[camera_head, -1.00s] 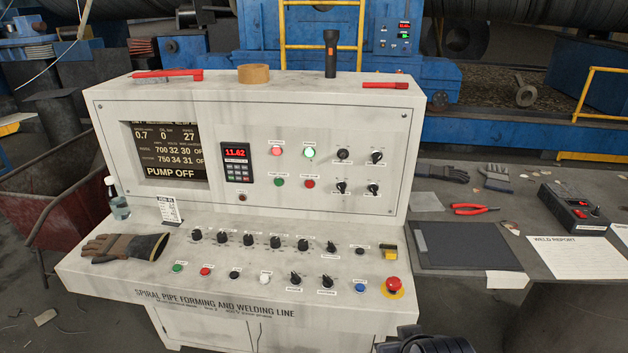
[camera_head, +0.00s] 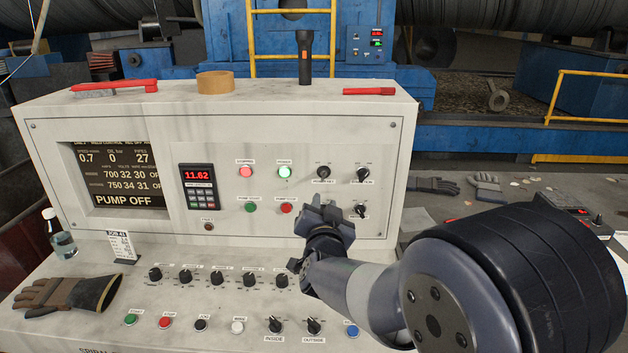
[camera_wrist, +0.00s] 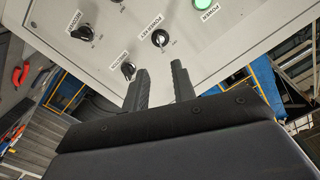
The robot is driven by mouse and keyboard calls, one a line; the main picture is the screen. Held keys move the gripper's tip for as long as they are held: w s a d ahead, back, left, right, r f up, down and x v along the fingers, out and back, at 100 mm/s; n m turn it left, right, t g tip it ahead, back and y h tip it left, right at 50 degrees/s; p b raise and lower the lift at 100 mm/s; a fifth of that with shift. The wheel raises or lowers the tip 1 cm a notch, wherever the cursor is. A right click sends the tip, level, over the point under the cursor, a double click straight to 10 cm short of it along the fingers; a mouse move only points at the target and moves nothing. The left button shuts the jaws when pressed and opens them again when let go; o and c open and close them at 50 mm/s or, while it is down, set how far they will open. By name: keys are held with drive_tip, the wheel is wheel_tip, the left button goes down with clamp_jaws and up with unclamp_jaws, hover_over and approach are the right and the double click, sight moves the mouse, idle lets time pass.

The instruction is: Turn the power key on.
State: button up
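The power key (camera_head: 323,172) is a black rotary switch on the console's white upright panel, right of the lit green lamp (camera_head: 284,172). It also shows in the wrist view (camera_wrist: 160,38), with its label beside it. My gripper (camera_head: 325,204) is in front of the panel, just below the key in the head view. In the wrist view my two fingers (camera_wrist: 160,70) are apart with nothing between them. The key lies just beyond the gap between the fingertips, and no contact is visible. My gripper hides the lower-left switch in the head view.
Two more black switches (camera_head: 363,174) (camera_head: 361,210) sit close to the right of the key. Green (camera_head: 250,208) and red (camera_head: 286,208) buttons sit to its left. A flashlight (camera_head: 305,58) stands on the console top. The sloped desk below carries several knobs and a glove (camera_head: 65,294).

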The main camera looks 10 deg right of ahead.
sight(324, 178)
drive_tip(key=w+p, duration=0.1)
drive_tip(key=w, duration=0.2)
drive_tip(key=w+d, duration=0.1)
drive_tip(key=w, duration=0.3)
drive_tip(key=w+d+p, duration=0.1)
drive_tip(key=w, duration=0.3)
drive_tip(key=shift+r+p, duration=0.15)
drive_tip(key=shift+p, duration=0.15)
drive_tip(key=shift+s, duration=0.1)
drive_tip(key=shift+c, duration=0.3)
clamp_jaws()
